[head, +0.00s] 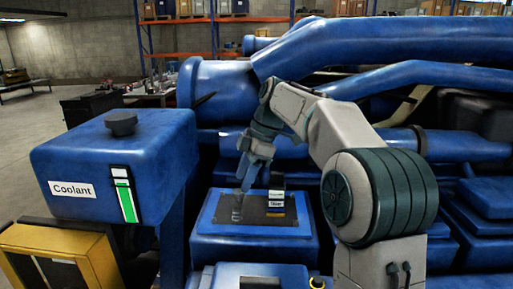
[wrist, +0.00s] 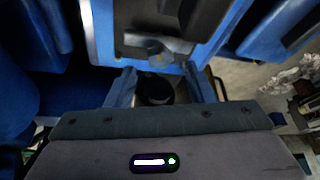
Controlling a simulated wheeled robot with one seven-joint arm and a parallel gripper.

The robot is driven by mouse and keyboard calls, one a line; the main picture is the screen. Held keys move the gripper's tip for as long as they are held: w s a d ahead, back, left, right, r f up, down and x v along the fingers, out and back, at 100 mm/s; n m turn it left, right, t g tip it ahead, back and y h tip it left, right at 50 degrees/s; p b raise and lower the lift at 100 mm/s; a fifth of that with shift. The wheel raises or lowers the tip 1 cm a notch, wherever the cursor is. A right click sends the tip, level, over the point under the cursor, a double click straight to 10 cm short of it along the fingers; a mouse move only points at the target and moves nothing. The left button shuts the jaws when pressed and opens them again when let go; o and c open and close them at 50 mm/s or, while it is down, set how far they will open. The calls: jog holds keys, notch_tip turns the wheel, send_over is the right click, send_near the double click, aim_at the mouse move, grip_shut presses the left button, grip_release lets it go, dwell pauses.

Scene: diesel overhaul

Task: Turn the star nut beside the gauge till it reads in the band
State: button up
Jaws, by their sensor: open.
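In the head view a dark plate (head: 258,215) lies on a blue block (head: 215,243). My gripper (head: 243,190) points down over the plate's left part. A small grey upright piece (head: 237,212), probably the star nut, stands under its fingertips. To its right is a small dark unit (head: 276,203) with a pale label, likely the gauge; its reading is too small to make out. In the wrist view my gripper (wrist: 160,70) has its fingers spread, with a blurred grey knob (wrist: 157,54) at their tips. I cannot tell whether the fingers touch it.
A blue coolant tank (head: 80,160) with a black cap (head: 121,122) and a green level strip stands at left. A yellow box (head: 65,255) sits below it. Large blue engine pipes (head: 390,40) run behind the block. Open floor (head: 30,120) lies at far left.

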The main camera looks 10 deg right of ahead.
jog(key=p+v, duration=0.1)
jog(key=v, duration=1)
jog(key=shift+s, duration=0.1)
